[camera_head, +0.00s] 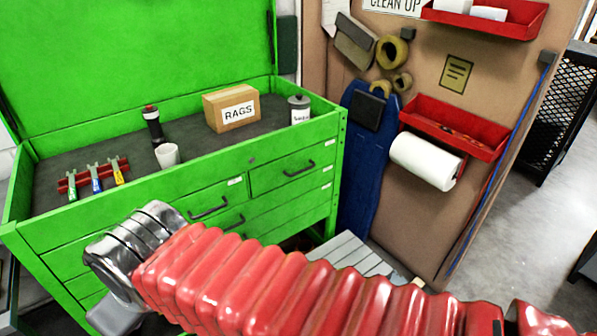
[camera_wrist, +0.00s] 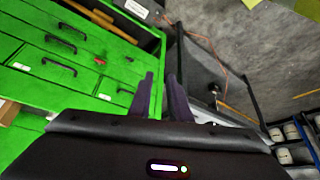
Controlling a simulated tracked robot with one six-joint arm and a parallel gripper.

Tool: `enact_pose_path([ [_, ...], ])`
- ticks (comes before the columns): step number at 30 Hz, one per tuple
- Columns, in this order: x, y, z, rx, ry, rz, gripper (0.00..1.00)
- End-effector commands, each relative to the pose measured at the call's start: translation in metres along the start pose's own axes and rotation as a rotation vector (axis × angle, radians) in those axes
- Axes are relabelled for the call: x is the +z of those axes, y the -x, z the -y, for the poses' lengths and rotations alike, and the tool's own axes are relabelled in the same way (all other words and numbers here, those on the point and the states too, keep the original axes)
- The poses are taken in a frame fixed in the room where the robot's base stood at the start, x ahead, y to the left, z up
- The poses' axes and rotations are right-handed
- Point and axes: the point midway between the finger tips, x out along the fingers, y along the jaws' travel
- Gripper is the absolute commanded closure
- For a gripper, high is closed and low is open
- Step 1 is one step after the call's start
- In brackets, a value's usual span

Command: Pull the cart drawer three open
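The green cart (camera_head: 130,192) stands at the left in the head view, its lid up. Its front has several drawers with dark bar handles; an upper right drawer (camera_head: 290,172) and an upper left drawer (camera_head: 205,205) look shut. My arm hides much of the lower front. No label shows which drawer is number three. The wrist view shows the green drawer fronts (camera_wrist: 95,70) at the left, with several dark handles. My gripper (camera_wrist: 161,75) has its two dark fingers apart, with nothing between them. It is not touching a handle in that view; its fingers are not visible in the head view.
On the cart top are a rags box (camera_head: 232,110), a dark bottle (camera_head: 153,125), a white cup (camera_head: 167,154), a canister (camera_head: 299,109) and a red tool rack (camera_head: 95,175). A pegboard with red bins (camera_head: 455,127) and a paper roll (camera_head: 425,161) stands to the right.

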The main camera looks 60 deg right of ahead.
Motion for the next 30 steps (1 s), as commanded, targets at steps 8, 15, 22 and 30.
enact_pose_path([
  [8,-0.001,0.000,-0.001,0.004,0.000,0.003,0.83],
  [15,-0.005,-0.011,-0.028,0.094,0.006,0.062,0.83],
  [22,-0.011,-0.029,-0.093,0.282,0.019,0.186,0.83],
  [30,-0.017,-0.045,-0.178,0.502,0.055,0.341,0.83],
])
